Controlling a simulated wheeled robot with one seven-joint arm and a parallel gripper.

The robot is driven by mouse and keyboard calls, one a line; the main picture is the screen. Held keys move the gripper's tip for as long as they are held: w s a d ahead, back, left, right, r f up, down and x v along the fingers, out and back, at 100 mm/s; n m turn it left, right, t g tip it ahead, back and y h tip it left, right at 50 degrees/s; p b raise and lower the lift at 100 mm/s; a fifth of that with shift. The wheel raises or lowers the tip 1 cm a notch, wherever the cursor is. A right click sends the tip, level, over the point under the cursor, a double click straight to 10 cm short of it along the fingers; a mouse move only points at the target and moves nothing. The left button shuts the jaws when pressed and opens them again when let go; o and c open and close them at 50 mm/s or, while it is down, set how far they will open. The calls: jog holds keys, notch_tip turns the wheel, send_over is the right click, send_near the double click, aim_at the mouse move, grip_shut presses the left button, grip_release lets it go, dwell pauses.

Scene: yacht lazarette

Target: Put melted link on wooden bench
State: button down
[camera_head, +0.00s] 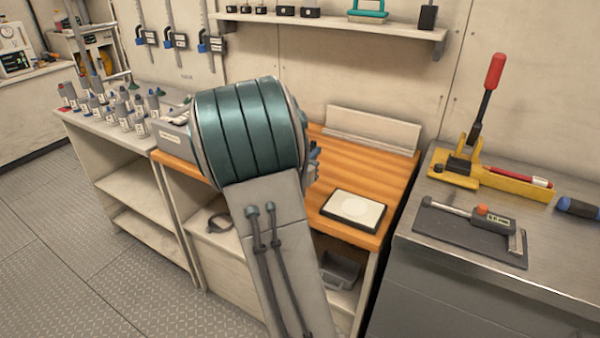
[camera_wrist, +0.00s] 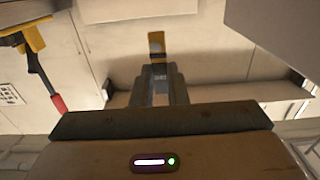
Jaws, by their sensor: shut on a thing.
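The wooden bench (camera_head: 350,168) has an orange-brown plank top and stands in the middle of the head view, partly hidden behind my arm. In the wrist view, my gripper (camera_wrist: 159,72) is shut on a small yellow piece with a grey middle, which I take to be the melted link (camera_wrist: 156,38). The piece sticks out beyond the fingertips. The head view hides my gripper and the piece behind my arm, so I cannot tell their height over the bench.
A white pad with a dark frame (camera_head: 353,210) lies on the bench's front right. A grey box (camera_head: 174,134) sits at its left end. A metal cabinet at right holds a yellow lever tool (camera_head: 489,172) and a caliper on a dark plate (camera_head: 470,232). Bare wood shows behind the pad.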

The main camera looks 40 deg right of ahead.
jog(key=w+a+f, duration=0.2)
jog(key=shift+w+a, duration=0.15)
jog(key=shift+a, duration=0.2)
notch_tip(320, 180, down, 4)
jog(key=shift+f+b, duration=0.2)
jog(key=shift+b, duration=0.1)
jog(key=shift+r, duration=0.1)
jog(key=c, duration=1.4)
grip_release()
jog(key=shift+c, duration=0.2)
